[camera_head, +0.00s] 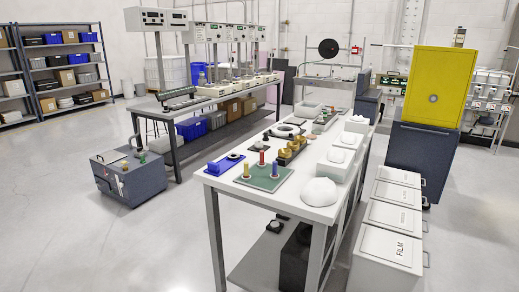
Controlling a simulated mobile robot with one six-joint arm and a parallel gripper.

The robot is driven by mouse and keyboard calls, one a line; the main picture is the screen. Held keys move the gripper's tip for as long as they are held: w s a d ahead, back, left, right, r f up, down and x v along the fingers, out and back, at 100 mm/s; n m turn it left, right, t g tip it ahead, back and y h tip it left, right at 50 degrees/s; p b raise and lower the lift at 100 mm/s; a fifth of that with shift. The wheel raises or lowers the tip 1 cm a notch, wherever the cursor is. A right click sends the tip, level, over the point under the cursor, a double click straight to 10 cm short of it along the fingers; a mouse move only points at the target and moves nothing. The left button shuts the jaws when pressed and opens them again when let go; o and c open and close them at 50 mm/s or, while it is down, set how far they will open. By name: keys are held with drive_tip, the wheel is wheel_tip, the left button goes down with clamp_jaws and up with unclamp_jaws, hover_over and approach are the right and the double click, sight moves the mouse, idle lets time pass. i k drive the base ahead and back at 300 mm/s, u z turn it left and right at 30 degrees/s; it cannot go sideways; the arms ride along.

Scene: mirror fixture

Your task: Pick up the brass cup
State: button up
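Brass-coloured pieces (289,153) stand close together near the middle of the white workbench (214,182). They are small in the picture, and I cannot tell for certain which of them, if any, is the brass cup. A green board (263,184) with red, yellow and blue upright pegs lies in front of them. My gripper is not in view, so its distance from the brass pieces does not show.
A blue tray (219,167) lies on the bench's left edge. White boxes (336,163) and a white dome (320,192) line its right side. A low dark cabinet (130,185) stands left; bins (388,246) stand right.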

sight(283, 154)
drive_tip(key=u, duration=0.45)
drive_tip(key=i, duration=1.1)
drive_tip(key=u, duration=1.1)
drive_tip(key=i, duration=1.5)
drive_tip(key=u, duration=0.35)
